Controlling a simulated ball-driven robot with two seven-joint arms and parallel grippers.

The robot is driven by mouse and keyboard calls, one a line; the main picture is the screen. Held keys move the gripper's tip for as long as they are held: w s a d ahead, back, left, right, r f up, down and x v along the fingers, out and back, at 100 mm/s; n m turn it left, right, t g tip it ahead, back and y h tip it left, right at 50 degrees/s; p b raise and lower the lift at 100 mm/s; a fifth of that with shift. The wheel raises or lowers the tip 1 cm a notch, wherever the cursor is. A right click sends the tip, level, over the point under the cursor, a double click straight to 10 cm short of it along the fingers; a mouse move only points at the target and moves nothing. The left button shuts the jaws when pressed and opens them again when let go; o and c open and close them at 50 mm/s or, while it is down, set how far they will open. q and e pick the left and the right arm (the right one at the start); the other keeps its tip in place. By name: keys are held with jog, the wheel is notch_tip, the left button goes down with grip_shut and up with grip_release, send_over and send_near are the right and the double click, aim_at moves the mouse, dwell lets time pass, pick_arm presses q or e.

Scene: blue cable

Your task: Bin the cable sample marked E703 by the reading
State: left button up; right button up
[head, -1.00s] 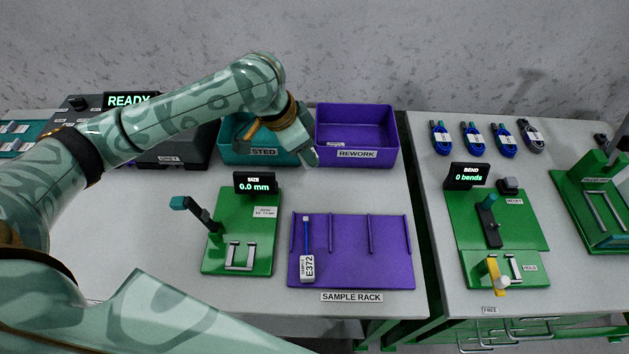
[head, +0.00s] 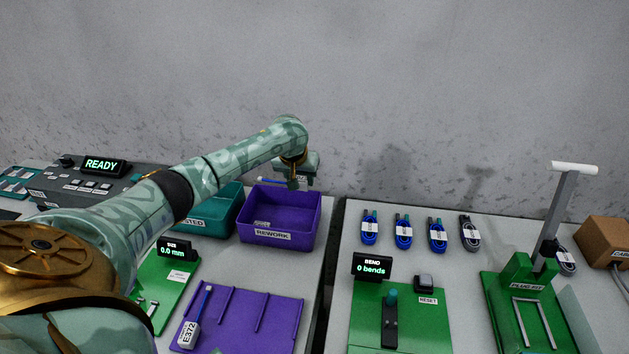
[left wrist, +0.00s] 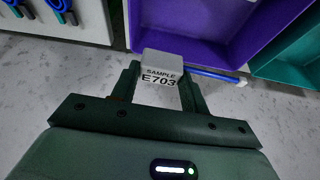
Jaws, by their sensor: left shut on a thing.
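My left gripper (head: 300,180) is shut on the cable sample marked E703 (left wrist: 163,72), high up near the back of the purple REWORK bin (head: 270,235). In the left wrist view the white tag sits between the fingers and its blue cable (left wrist: 212,74) sticks out to the right. The purple bin (left wrist: 205,30) and teal bin (left wrist: 290,62) show beyond it. In the head view the teal bin (head: 222,220), its label partly hidden by my arm, stands left of the purple one. The size gauge display (head: 173,250) reads 0.0 mm. My right gripper is out of view.
Sample E372 (head: 189,335) lies on the purple sample rack (head: 262,325). The right table holds a bend tester (head: 371,268) reading 0 bends, several coiled cables (head: 403,232) and a green lever press (head: 520,285). A gap separates the tables. The READY panel (head: 103,166) is at left.

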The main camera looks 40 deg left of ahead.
pick_arm(q)
jog(key=shift+w+d, duration=0.1)
jog(key=shift+w, duration=0.05)
jog(key=shift+a+f+n, duration=0.2)
jog(key=shift+n, duration=0.1)
jog(key=shift+f+b, duration=0.2)
jog(key=shift+b, duration=0.2)
jog(key=shift+f+b, duration=3.05)
jog(key=shift+f, duration=1.55)
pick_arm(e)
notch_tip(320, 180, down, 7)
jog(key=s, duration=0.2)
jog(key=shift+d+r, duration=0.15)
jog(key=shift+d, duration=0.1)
pick_arm(q)
jog(key=shift+r, duration=0.1)
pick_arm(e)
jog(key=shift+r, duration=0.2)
